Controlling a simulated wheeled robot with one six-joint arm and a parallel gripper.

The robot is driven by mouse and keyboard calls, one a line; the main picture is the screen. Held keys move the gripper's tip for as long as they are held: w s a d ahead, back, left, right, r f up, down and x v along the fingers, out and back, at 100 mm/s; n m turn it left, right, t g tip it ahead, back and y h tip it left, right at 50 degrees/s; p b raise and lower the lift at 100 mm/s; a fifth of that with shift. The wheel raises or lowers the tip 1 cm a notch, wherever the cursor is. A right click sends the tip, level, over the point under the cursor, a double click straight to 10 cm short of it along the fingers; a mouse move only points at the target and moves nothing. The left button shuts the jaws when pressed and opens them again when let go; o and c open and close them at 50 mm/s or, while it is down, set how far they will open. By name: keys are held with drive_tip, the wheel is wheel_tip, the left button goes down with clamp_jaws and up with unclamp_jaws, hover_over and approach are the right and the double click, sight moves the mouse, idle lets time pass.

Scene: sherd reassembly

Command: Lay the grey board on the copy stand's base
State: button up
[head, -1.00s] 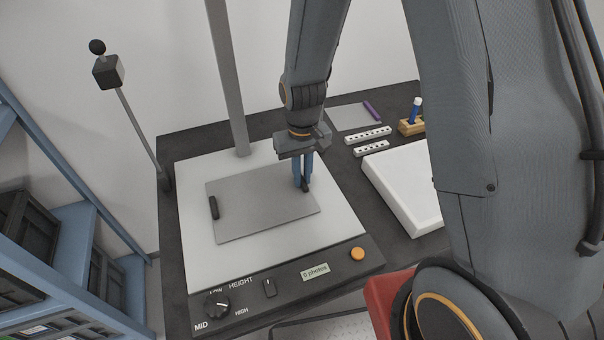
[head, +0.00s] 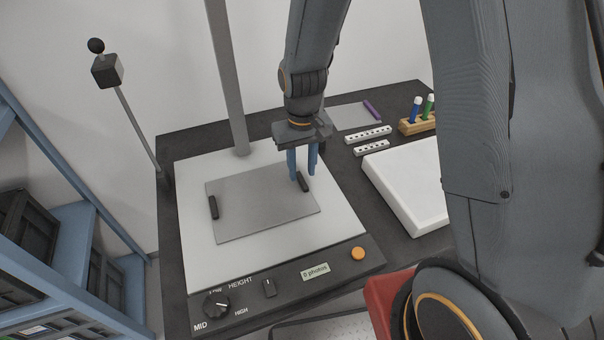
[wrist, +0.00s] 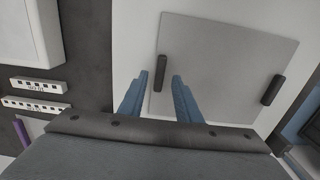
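The grey board (head: 255,205) lies flat on the pale base of the copy stand (head: 200,271), with base showing all around it. It has two dark handles, a left one (head: 213,207) and a right one (head: 304,182). My gripper (head: 302,176) is over the right handle with its blue fingers apart. In the wrist view the fingers (wrist: 160,84) are open on either side of the near handle (wrist: 158,73), with gaps between; the board (wrist: 225,65) also shows there. I cannot tell the fingertips' exact height above the board.
The stand's post (head: 228,80) rises behind the base. A control panel with a dial (head: 216,304) and orange button (head: 358,253) is at its front. A white tray (head: 405,190), two scale bars (head: 368,135) and a pen holder (head: 418,125) are to the right.

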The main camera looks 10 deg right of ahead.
wheel_tip(320, 180, up, 9)
drive_tip(key=b, duration=0.1)
drive_tip(key=s+d+m, duration=0.2)
drive_tip(key=s+d, duration=0.7)
drive_tip(key=s, duration=0.3)
drive_tip(key=shift+d+r+t, duration=0.25)
drive_tip(key=shift+d+t, duration=0.05)
drive_tip(key=shift+d, duration=0.1)
drive_tip(key=shift+s, duration=0.1)
